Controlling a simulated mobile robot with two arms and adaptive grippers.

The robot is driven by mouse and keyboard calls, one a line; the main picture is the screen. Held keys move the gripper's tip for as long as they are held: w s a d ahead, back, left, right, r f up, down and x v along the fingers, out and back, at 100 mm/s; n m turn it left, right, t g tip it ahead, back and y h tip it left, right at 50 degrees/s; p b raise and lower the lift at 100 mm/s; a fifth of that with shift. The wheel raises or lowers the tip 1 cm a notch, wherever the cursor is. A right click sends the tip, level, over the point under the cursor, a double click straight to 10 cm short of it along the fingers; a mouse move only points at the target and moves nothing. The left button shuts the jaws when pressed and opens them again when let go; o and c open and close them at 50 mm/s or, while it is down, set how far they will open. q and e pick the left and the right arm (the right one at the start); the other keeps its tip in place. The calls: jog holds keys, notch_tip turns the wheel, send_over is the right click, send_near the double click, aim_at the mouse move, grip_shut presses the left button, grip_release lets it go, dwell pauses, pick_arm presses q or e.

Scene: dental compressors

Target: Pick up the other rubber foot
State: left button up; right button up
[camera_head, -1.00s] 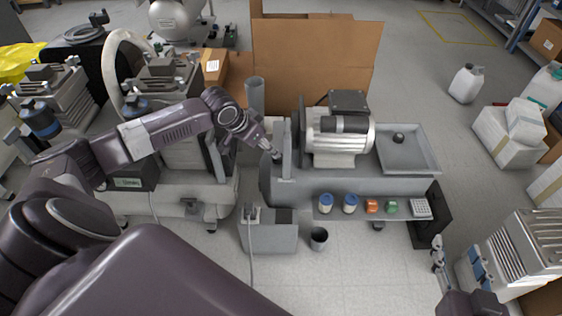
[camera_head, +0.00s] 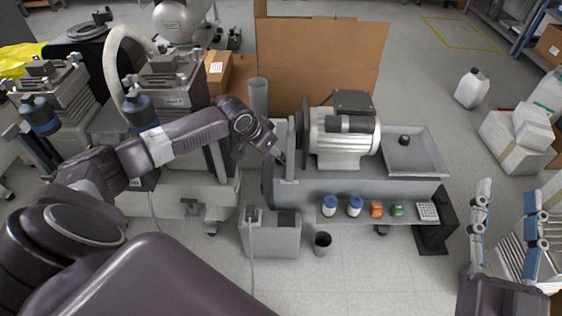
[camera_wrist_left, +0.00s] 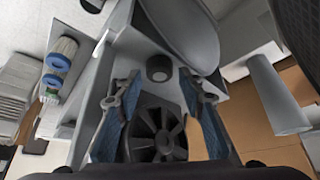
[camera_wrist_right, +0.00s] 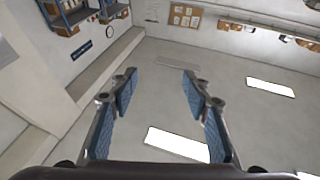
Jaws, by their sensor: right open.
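A short black rubber foot (camera_wrist_left: 158,68) stands on a grey surface in the left wrist view, beyond and between my left fingertips. My left gripper (camera_wrist_left: 160,80) is open, its blue-padded fingers apart, with a black fan wheel behind them. In the head view my left gripper (camera_head: 279,156) is at the left end of the grey compressor (camera_head: 350,187), its fingers partly hidden. Another black foot-like piece (camera_head: 404,140) sits in the grey tray (camera_head: 428,165) on the compressor's right. My right gripper (camera_head: 508,197) is open and empty at the lower right, fingers pointing up.
Blue-topped filters (camera_head: 329,205), an orange piece (camera_head: 376,208) and a green piece (camera_head: 397,208) stand on the front shelf. A grey box (camera_head: 270,240) and dark cup (camera_head: 322,243) stand on the floor in front. A cardboard panel (camera_head: 320,55) stands behind.

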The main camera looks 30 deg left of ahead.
pick_arm(q)
jog(key=shift+b+x, duration=0.3)
jog(key=shift+x, duration=0.6)
pick_arm(e)
jog(key=r, duration=0.1)
jog(key=s+r+t, duration=0.2)
jog(key=r, duration=0.1)
jog(key=shift+s+y, duration=0.1)
jog(key=shift+y, duration=0.2)
pick_arm(q)
jog(key=shift+c, duration=0.2)
jog(key=c, duration=0.7)
jog(key=shift+r, duration=0.1)
